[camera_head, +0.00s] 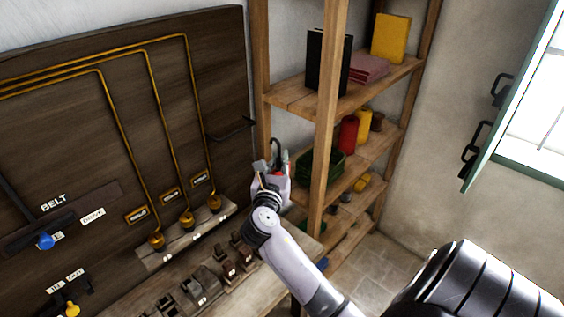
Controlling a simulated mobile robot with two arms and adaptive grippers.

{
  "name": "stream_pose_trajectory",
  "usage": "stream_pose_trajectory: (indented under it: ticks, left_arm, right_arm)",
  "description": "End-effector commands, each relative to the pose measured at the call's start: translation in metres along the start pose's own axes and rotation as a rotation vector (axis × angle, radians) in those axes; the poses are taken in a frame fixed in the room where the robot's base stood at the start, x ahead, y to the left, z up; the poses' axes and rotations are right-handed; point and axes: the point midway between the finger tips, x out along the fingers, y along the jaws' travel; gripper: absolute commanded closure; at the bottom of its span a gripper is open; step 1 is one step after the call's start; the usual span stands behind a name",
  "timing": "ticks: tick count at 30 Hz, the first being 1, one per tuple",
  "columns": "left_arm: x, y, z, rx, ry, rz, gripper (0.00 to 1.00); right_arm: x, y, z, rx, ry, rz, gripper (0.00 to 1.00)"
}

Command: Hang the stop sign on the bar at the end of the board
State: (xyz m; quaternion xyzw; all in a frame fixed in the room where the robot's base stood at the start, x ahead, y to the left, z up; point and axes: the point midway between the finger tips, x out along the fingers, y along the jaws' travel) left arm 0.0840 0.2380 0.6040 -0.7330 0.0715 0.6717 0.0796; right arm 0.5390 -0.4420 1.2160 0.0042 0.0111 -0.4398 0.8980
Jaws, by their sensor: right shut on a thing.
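The board (120,150) is a dark wooden panel on the wall at the left. A thin dark bar (233,129) sticks out at its right end, and nothing hangs on it. My right gripper (274,172) is shut on the stop sign (278,172), just right of and below the bar and apart from it in the picture. Only small red and pale parts of the sign show, with a dark hook (276,148) standing above. The gripper hides the rest. My left gripper is not in view.
A wooden shelf rack (326,130) stands close behind and right of my right gripper, with books, spools and a green crate (322,168). A ledge (188,238) with brass pieces and a bench with switches lie below the board. An open window is at right.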

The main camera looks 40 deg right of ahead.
Motion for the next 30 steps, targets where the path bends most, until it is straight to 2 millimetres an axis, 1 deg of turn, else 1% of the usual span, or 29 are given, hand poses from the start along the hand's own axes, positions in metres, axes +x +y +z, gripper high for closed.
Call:
stream_pose_trajectory:
  ticks: [6, 28, 30]
  left_arm:
    - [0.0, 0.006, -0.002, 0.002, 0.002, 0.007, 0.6]
    - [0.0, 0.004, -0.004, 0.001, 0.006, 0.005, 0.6]
    - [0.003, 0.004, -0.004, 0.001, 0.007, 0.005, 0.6]
  right_arm:
    - [0.01, 0.016, 0.002, 0.0, -0.002, 0.002, 1.0]
    - [0.042, 0.065, 0.003, 0.001, -0.002, 0.003, 1.0]
    - [0.045, 0.07, 0.001, 0.002, -0.002, 0.003, 1.0]
